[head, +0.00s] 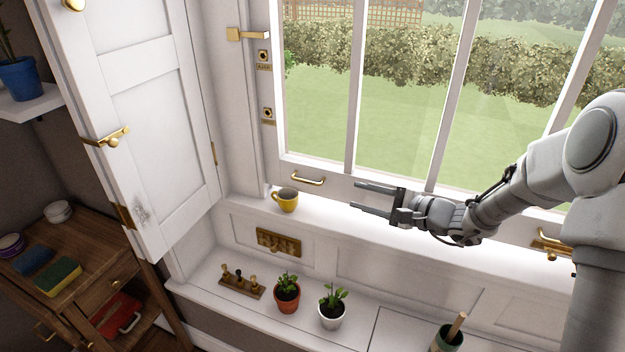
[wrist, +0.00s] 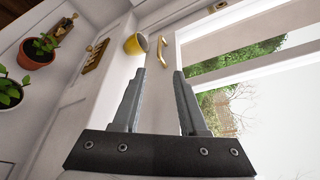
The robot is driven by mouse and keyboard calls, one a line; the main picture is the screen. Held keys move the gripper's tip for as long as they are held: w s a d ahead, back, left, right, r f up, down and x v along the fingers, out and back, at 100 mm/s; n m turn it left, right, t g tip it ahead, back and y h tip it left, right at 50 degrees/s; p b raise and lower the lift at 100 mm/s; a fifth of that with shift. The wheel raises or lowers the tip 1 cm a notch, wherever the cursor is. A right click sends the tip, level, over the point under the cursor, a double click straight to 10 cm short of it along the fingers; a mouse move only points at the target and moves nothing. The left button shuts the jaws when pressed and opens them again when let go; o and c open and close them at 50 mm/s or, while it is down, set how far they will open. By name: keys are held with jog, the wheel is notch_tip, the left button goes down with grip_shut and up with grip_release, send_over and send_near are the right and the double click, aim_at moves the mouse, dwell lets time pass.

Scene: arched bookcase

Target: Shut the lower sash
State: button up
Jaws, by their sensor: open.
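The lower sash (head: 338,181) is a white framed window with tall panes. Its bottom rail carries a brass pull (head: 308,179) at the left and another brass fitting (head: 550,242) at the right, partly hidden by my arm. Whether a gap lies under the rail is unclear. My gripper (head: 355,195) is open and empty in front of the rail, right of the left pull, its fingers pointing left. In the wrist view the brass pull (wrist: 163,52) shows beyond the fingertips (wrist: 160,74), apart from them. A yellow mug (head: 286,200) stands on the sill, just below and left of that pull.
The yellow mug also shows in the wrist view (wrist: 135,44). Potted plants (head: 287,292) (head: 331,306) and a peg block (head: 241,283) stand on the lower ledge. A white shutter (head: 160,100) stands open at left. The sill (head: 330,212) right of the mug looks clear.

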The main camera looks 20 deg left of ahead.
aim_at(310, 183)
jog(key=b+x, duration=0.1)
jog(key=x, duration=1.4)
jog(key=shift+w+a+b, duration=0.2)
jog(key=shift+a+b, duration=0.1)
jog(key=shift+a, duration=0.1)
grip_shut()
dwell(0.5)
